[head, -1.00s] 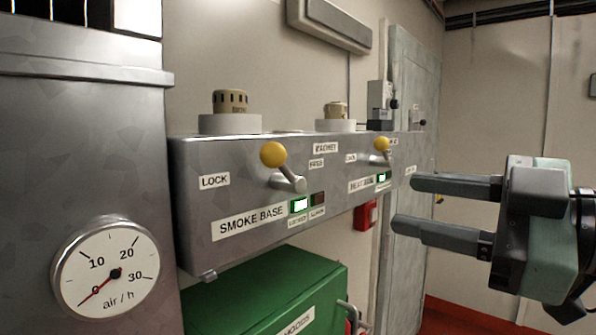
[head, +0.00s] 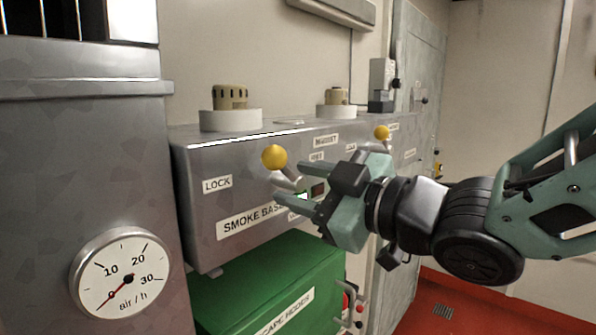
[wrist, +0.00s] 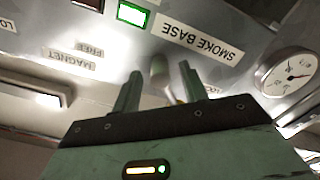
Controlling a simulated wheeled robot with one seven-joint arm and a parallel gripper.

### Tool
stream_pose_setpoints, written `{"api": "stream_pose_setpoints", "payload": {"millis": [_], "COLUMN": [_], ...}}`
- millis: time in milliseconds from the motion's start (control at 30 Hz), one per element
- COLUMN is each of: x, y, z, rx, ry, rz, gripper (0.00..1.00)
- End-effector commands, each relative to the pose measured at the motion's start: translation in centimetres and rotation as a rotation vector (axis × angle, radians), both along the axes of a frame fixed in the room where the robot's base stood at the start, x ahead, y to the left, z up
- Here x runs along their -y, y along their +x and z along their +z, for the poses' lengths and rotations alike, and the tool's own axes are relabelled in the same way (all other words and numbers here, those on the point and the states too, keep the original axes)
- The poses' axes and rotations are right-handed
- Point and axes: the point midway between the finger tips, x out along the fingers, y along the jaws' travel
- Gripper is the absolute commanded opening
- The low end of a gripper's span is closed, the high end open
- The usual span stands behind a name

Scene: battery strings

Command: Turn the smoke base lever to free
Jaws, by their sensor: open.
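The smoke base lever has a yellow ball knob (head: 274,157) and a grey arm. It tilts up and left, towards the LOCK label (head: 217,184). My gripper (head: 296,184) is open at the lever, with its lower finger below the lever's arm and in front of the SMOKE BASE label (head: 247,220). The wrist view is upside down; there the lever's arm (wrist: 160,68) shows between the two spread fingers (wrist: 158,80). I cannot tell whether either finger touches it. The knob is mostly hidden there. A green lamp (wrist: 132,14) is lit.
A second yellow-knobbed lever (head: 382,132) stands farther right on the grey panel. Beige detectors (head: 229,97) sit on top. A green box (head: 262,284) is below the panel, and a dial gauge (head: 121,280) is at left. Red floor (head: 480,309) is open at right.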

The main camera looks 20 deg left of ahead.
Motion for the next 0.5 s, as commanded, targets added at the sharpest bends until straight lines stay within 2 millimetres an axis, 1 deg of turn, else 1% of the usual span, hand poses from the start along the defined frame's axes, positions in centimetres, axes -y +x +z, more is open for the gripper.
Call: {"api": "stream_pose_setpoints", "payload": {"millis": [33, 133, 433, 467, 500], "x": [-0.42, -0.83, -0.98, -0.98, -0.97], "y": [0.13, 0.33, 0.42, 0.42, 0.42], "z": [0.15, 0.04, 0.00, 0.00, 0.00], "rx": [0.001, 0.000, 0.000, 0.000, 0.000], "ry": [0.000, 0.000, 0.002, 0.002, 0.002], "rz": [0.001, 0.000, 0.000, 0.000, 0.000], "gripper": [0.43, 0.43, 0.43, 0.41, 0.29]}}
